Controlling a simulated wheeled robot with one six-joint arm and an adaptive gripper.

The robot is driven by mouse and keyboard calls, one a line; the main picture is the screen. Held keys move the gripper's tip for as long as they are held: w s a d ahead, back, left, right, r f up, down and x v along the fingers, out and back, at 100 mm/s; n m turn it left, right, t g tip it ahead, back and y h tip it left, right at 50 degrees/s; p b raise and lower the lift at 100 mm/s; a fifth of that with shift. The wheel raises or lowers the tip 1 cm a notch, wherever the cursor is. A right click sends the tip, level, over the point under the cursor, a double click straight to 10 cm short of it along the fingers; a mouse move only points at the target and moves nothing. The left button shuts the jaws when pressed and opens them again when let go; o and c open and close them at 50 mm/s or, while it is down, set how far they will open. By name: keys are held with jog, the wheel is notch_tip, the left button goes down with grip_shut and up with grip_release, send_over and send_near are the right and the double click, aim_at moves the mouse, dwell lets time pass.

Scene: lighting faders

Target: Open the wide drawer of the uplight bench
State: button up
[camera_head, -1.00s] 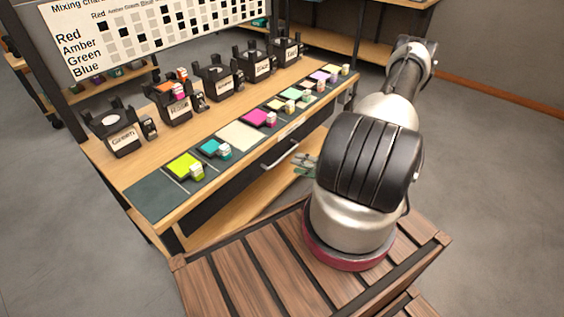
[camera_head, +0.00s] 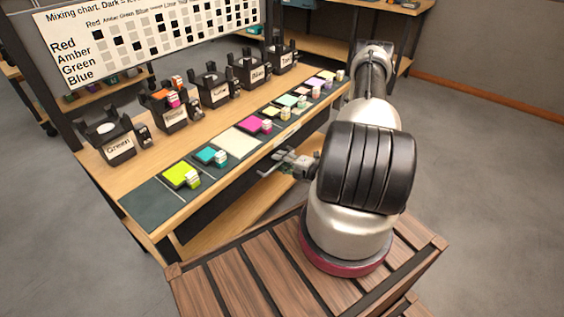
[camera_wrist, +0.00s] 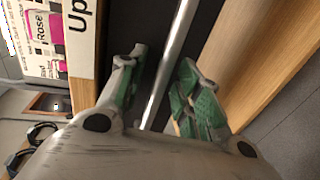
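The uplight bench (camera_head: 150,217) has a wide drawer with a dark front (camera_head: 222,193), which looks closed. In the wrist view the dark drawer front (camera_wrist: 125,25) lies behind a silver bar handle (camera_wrist: 178,42). My gripper (camera_head: 272,168) is at the front of the bench and hides most of the handle in the head view. In the wrist view my gripper (camera_wrist: 163,59) is open, with green-padded fingers on either side of the bar. The bar runs between them with gaps visible; I cannot tell whether it is fully between the pads.
Colour swatches with small blocks (camera_head: 181,175) line the bench top's front. Labelled black lamps (camera_head: 112,138) stand behind them, under a mixing chart (camera_head: 150,30). A lower wooden shelf (camera_head: 225,228) lies beneath the drawer. Grey floor (camera_head: 490,170) is clear at the right.

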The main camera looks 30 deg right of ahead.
grip_shut()
